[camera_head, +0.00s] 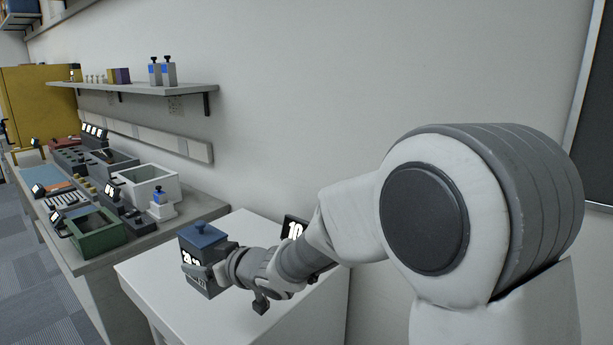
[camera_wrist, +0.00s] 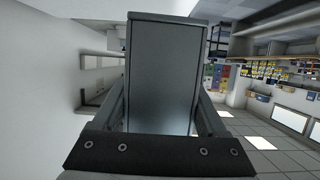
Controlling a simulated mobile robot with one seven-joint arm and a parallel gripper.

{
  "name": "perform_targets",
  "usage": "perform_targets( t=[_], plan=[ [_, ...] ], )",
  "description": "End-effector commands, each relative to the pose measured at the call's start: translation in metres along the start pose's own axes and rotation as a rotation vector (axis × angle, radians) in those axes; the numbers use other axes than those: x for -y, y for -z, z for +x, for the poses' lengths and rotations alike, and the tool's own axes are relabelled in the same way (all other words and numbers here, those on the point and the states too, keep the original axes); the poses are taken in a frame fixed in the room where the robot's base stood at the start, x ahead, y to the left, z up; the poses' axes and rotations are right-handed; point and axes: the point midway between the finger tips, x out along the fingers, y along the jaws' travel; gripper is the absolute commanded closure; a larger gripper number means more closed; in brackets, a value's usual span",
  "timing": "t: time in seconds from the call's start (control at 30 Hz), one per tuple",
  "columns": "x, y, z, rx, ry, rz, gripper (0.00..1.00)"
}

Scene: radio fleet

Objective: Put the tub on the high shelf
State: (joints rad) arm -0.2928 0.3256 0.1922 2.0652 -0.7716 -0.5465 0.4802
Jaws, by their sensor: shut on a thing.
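A dark grey tub (camera_head: 206,252) with a blue lid and a white number label is upright in the head view, over the white table (camera_head: 245,300). My gripper (camera_head: 205,272) is shut on it from the right side. I cannot tell whether its base touches the table. In the wrist view a grey face of the tub (camera_wrist: 162,75) fills the space between my two fingers (camera_wrist: 160,115). A grey wall shelf (camera_head: 140,87) is at the upper left, beyond the tub and higher than it.
A bench (camera_head: 150,245) below carries a green bin (camera_head: 97,235), a white bin (camera_head: 145,186) and several devices.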

Motion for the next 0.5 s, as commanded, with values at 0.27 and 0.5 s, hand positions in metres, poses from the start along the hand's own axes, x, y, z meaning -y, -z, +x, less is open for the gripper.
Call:
perform_targets(
  t=[0.27, 0.5],
  plan=[
    [-0.017, 0.004, -0.008, -0.003, -0.04, 0.02, 0.94],
    [-0.049, 0.005, -0.023, -0.003, -0.117, 0.059, 0.94]
  ],
)
